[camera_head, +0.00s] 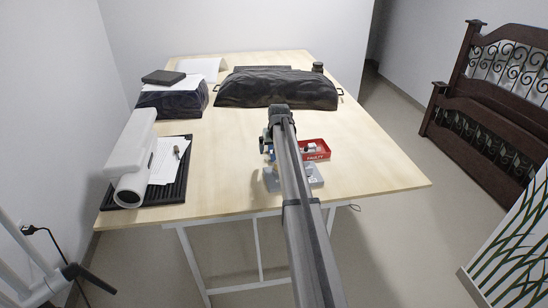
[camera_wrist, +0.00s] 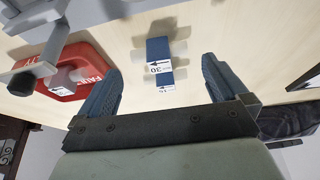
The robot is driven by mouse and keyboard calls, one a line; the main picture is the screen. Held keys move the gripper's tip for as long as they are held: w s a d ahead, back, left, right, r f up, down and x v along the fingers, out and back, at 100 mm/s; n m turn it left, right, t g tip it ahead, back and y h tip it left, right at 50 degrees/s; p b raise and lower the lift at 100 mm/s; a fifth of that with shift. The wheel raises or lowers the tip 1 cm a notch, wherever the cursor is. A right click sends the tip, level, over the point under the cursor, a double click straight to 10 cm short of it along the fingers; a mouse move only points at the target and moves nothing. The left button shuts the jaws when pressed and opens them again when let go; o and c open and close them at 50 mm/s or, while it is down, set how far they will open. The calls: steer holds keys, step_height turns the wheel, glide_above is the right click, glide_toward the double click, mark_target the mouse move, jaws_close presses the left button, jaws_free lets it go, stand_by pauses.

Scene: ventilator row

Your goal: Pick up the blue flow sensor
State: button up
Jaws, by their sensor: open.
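The blue flow sensor, a blue block with white labels reading "30" and an arrow, shows in the wrist view (camera_wrist: 159,47). Pale, see-through stubs stick out from its sides. My gripper (camera_wrist: 161,66) is open, with one blue-grey finger on each side of the sensor's near end. A gap shows between the sensor and each finger. I cannot tell how far the fingertips are from it in depth. In the head view my arm covers much of this spot, and my gripper (camera_head: 266,141) is mostly hidden.
A red bin marked "FAULTY" (camera_head: 322,155) stands right of my arm, also in the wrist view (camera_wrist: 97,64). A grey stand (camera_head: 315,182) is close by. A white cylindrical device (camera_head: 131,160) and papers lie on a black mat (camera_head: 178,189). A black-covered bulky object (camera_head: 270,90) lies behind.

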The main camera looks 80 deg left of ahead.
steer(key=shift+x, duration=2.7)
steer(key=shift+w+a+r, duration=0.1)
steer(key=shift+a, duration=0.1)
steer(key=shift+c, duration=0.3)
steer(key=c, duration=0.8)
steer(key=shift+r, duration=0.1)
step_height(320, 180, up, 8)
steer(key=shift+f, duration=0.1)
steer(key=w+d+r, duration=0.1)
steer(key=w+d, duration=0.2)
steer(key=w+d+r, duration=0.1)
steer(key=w+d, duration=0.2)
steer(key=d, duration=0.1)
steer(key=w+d+r, duration=0.1)
steer(key=w+d, duration=0.2)
steer(key=d, duration=0.1)
steer(key=shift+w+d+r, duration=0.1)
steer(key=shift+w+d, duration=0.15)
